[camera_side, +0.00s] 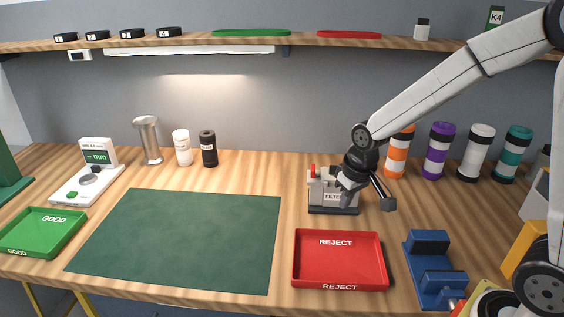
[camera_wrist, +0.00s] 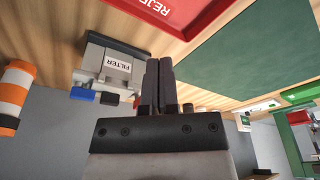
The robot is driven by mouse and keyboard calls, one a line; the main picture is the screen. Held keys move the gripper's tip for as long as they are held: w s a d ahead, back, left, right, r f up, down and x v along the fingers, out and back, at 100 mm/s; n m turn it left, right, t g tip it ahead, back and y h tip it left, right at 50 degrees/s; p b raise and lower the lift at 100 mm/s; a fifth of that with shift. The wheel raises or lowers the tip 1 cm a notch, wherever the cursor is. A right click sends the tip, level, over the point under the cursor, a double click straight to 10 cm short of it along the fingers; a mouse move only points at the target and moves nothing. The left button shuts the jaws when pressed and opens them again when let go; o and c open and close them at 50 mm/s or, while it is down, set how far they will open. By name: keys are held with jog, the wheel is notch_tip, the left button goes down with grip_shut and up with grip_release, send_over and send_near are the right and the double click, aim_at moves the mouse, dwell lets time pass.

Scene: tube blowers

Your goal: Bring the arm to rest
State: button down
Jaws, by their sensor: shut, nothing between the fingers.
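My gripper (camera_side: 350,187) is in front of the filter unit, above the table, at the end of my arm reaching in from the right. In the wrist view my gripper (camera_wrist: 158,86) shows its two dark fingers side by side, shut with nothing between them.
A red REJECT tray (camera_side: 340,262) lies in front of the filter unit. A blue vise (camera_side: 432,270) stands right of it. A bare green mat (camera_side: 180,240) covers the middle. A green GOOD tray (camera_side: 40,232) is at left. Striped cylinders (camera_side: 438,152) stand behind, below a shelf (camera_side: 240,42).

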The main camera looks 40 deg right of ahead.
jog(key=s+a+f, duration=0.2)
jog(key=s, duration=0.7)
jog(key=shift+s+a+f+n, duration=0.2)
jog(key=shift+f+n, duration=0.05)
jog(key=shift+n, duration=0.15)
